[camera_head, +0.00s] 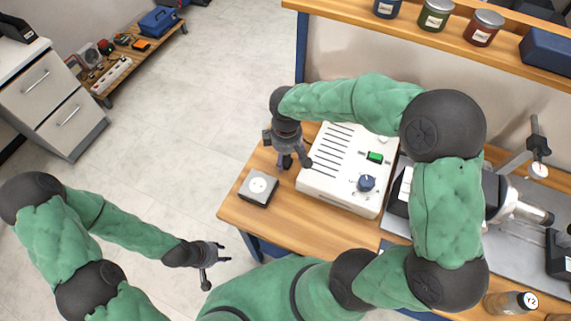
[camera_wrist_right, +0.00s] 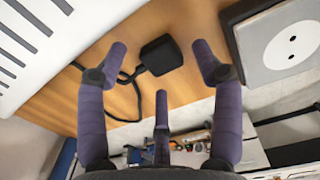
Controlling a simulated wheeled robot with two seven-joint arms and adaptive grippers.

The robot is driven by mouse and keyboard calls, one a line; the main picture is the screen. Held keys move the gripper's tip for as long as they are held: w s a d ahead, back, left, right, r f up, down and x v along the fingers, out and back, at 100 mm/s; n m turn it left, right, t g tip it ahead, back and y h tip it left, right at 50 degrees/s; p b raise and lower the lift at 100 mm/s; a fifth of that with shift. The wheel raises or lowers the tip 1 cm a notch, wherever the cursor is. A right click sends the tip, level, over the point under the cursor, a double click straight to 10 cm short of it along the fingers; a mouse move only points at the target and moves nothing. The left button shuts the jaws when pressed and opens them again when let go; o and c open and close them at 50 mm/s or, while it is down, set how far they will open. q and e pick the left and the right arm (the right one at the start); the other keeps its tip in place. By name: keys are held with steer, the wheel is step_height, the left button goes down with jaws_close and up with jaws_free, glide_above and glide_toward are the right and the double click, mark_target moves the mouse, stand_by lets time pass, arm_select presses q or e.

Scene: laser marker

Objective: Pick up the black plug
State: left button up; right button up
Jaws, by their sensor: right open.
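The black plug (camera_wrist_right: 161,55) lies on the wooden table with its black cable running left, in the right wrist view. In the head view my right gripper and arm hide it. My right gripper (camera_wrist_right: 160,72) is open, with its purple fingers spread on either side of the plug and a third finger below it in the picture; no finger visibly touches it. In the head view my right gripper (camera_head: 289,165) points down between the white box and the socket. My left gripper (camera_head: 217,270) is open and empty, off the table at lower left.
A socket block (camera_head: 258,188) sits at the table's left corner, left of the gripper; it also shows in the wrist view (camera_wrist_right: 285,40). The white control box (camera_head: 345,165) stands close on the right. A metal machine (camera_head: 510,205) and a brown bottle (camera_head: 508,303) are further right.

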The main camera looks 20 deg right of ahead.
step_height(320, 180, down, 2)
steer(key=shift+f+b, duration=0.15)
steer(key=shift+b, duration=0.15)
steer(key=c, duration=1.1)
steer(key=shift+r+p, duration=0.35)
steer(key=shift+r, duration=0.4)
step_height(320, 180, up, 2)
steer(key=shift+s+r+p, duration=0.1)
steer(key=shift+r+p, duration=0.15)
steer(key=shift+p, duration=0.3)
steer(key=s+r+p, duration=0.5)
steer(key=s+r, duration=0.4)
steer(key=s, duration=0.4)
steer(key=shift+s+a, duration=0.4)
